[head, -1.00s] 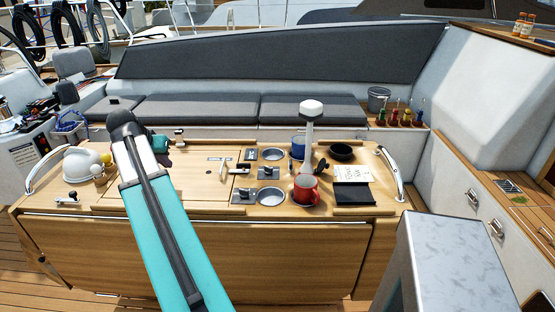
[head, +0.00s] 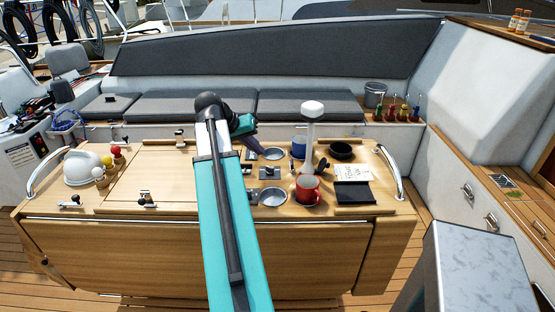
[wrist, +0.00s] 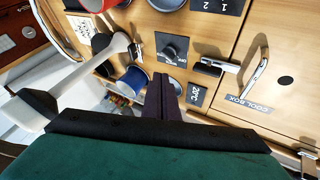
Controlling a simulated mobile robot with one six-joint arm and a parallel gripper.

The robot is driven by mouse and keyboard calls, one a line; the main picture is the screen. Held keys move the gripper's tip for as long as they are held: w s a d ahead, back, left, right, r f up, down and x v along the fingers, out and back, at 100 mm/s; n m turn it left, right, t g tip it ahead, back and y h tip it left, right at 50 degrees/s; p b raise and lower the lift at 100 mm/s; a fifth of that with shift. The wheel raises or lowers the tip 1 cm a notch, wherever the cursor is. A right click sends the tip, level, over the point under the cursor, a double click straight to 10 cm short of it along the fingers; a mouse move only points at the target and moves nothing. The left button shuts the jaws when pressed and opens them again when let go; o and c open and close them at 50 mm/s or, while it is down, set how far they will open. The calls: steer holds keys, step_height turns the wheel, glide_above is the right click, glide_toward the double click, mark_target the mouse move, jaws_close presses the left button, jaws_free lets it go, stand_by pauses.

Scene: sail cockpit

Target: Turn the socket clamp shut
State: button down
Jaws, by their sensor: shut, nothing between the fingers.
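A white-topped post (head: 312,125) stands on the wooden table, right of centre. A small dark lever (head: 322,165) sits by its foot and looks like the socket clamp; how far it is turned cannot be told. In the wrist view the post (wrist: 82,72) slants across the left, with a small bright fitting (wrist: 136,49) at its foot. My gripper (head: 262,153) is over the table, left of the post and apart from it.
A white dome (head: 82,168) is at the table's left. The table's left middle (head: 160,175) is mostly clear.

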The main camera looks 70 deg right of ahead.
mark_target(292, 166)
steer(key=shift+p+x, duration=1.3)
steer(key=shift+x, duration=3.2)
steer(key=shift+s+d+f+p, duration=0.1)
steer(key=shift+s+d+p, duration=0.25)
steer(key=shift+s, duration=0.3)
steer(key=shift+s+d+f+p, duration=0.15)
steer(key=shift+s+d+p, duration=0.15)
steer(key=shift+s, duration=0.35)
steer(key=shift+s+d+f+p, duration=0.1)
steer(key=shift+s+d+p, duration=0.2)
steer(key=shift+s, duration=0.35)
steer(key=shift+s, duration=0.1)
